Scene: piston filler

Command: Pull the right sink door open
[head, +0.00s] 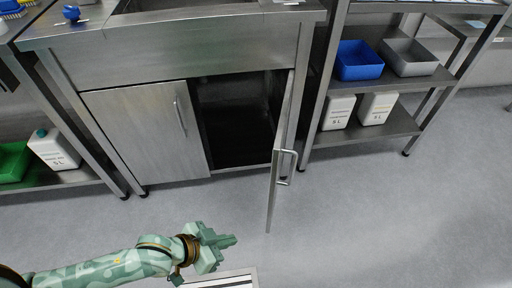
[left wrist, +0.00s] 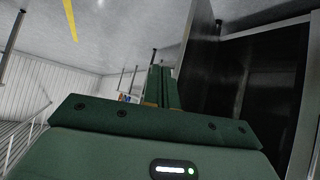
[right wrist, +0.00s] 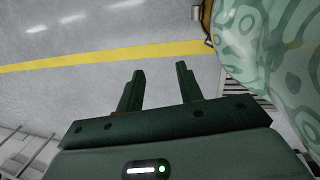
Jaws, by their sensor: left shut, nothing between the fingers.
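The right sink door (head: 281,150) stands swung wide open in the head view, roughly at a right angle to the cabinet front. Its handle (head: 286,166) is on its outer face, towards the right. The dark cabinet opening (head: 235,122) shows behind it. The door panel also shows in the left wrist view (left wrist: 196,60), beside the dark interior. My left gripper (head: 233,240) is shut and empty, in front of the cabinet and apart from the door. My right gripper is outside the head view; in its own wrist view its fingers (right wrist: 158,88) are apart with nothing between them.
The left sink door (head: 148,132) is closed. A steel shelf rack (head: 385,130) with a blue bin (head: 358,60), a grey bin (head: 408,57) and white canisters stands to the right. Another rack with a green bin (head: 14,160) is at the left. The grey floor (head: 400,220) at the right is clear.

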